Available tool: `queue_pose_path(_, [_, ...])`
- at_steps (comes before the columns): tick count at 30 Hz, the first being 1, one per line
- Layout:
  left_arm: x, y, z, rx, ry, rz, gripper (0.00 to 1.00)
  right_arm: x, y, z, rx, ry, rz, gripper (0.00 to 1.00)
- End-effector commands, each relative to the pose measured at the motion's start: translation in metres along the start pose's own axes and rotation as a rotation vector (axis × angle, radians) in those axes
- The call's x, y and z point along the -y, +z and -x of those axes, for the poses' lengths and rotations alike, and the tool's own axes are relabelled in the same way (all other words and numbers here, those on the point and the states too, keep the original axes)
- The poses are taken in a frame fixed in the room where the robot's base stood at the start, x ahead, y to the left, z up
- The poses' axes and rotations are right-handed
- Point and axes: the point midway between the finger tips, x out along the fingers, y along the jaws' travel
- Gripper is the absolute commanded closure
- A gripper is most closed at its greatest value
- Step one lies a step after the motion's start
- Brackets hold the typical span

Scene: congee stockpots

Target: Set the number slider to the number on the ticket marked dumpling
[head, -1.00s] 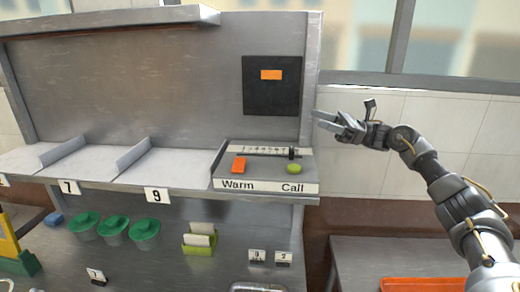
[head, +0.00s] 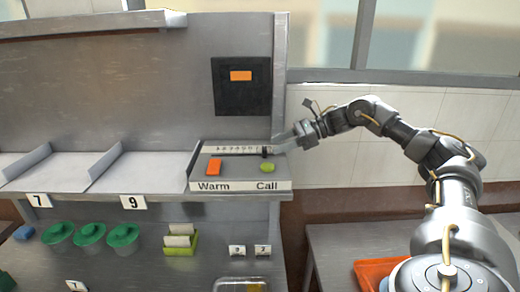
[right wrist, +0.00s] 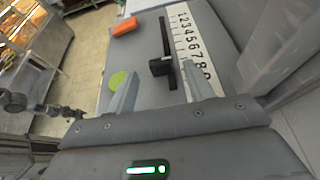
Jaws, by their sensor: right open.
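The number slider is on the panel labelled Warm and Call. Its number strip (head: 232,149) runs along the back, and the strip also shows large in the right wrist view (right wrist: 194,45). The black slider knob (right wrist: 158,67) is near the high-number end, about beside 6 or 7; it is small in the head view (head: 265,151). My right gripper (head: 280,146) is open at the panel's right end. In the right wrist view its fingers (right wrist: 160,72) are on either side of the knob, apart from it. No ticket marked dumpling is readable.
An orange button (head: 214,167) and a green button (head: 267,168) are on the panel. Cream tickets stand in a green holder (head: 181,246) below. An orange tray (head: 372,272) is at right.

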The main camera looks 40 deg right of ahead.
Motion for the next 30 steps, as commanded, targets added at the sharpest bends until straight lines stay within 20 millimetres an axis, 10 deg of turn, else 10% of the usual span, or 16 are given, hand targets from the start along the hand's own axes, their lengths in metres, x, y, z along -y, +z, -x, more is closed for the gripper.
queue_pose_path(10, [0.000,-0.001,0.022,0.002,0.001,0.000,0.27,0.000,0.003,-0.054,0.002,0.002,-0.001,0.47])
queue_pose_path(23, [-0.001,0.001,0.024,0.004,0.001,0.000,0.27,0.000,0.001,-0.065,0.003,-0.001,0.000,0.47])
queue_pose_path(30, [-0.001,0.001,0.024,0.005,0.001,0.000,0.27,0.000,0.001,-0.065,0.003,-0.001,0.000,0.77])
